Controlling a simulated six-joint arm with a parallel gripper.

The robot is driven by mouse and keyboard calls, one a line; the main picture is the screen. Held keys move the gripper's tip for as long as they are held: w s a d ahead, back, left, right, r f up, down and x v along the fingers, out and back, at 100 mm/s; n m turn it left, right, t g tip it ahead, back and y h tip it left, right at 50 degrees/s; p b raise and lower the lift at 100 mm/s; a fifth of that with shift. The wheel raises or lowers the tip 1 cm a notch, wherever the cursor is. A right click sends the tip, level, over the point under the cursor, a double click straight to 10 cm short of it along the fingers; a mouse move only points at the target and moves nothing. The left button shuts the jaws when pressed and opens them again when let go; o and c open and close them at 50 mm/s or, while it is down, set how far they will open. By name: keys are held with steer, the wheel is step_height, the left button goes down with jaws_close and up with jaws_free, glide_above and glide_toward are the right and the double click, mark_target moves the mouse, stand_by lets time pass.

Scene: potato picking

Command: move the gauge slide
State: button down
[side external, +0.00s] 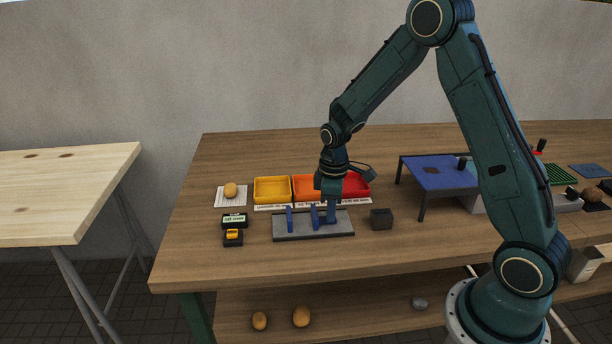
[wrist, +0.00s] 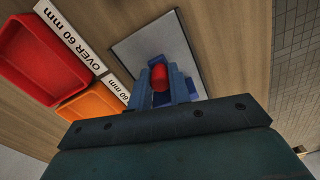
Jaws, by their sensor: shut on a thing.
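The gauge is a grey base plate (side external: 283,236) with blue uprights (side external: 290,219) on the near part of the table. It also shows in the wrist view (wrist: 135,48), where the plate lies under my fingers. My gripper (side external: 330,218) is down at the right part of the gauge. In the wrist view my gripper (wrist: 160,84) is shut around a red knob (wrist: 159,74), which appears to belong to the gauge slide. Blue parts show beside the knob; my fingers hide some of the slide. The knob cannot be made out in the side view.
Yellow (side external: 272,190), orange (side external: 305,190) and red (side external: 355,187) trays stand behind the gauge. A potato (side external: 231,190) lies on a white pad. A small display (side external: 234,220) is left of the gauge, a dark cube (side external: 381,219) right. A blue-topped stand (side external: 435,174) is farther right.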

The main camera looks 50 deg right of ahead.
steer(key=shift+s+d, duration=0.85)
steer(key=c, duration=1.3)
jaws_free()
steer(key=shift+r, duration=0.1)
step_height(320, 180, up, 14)
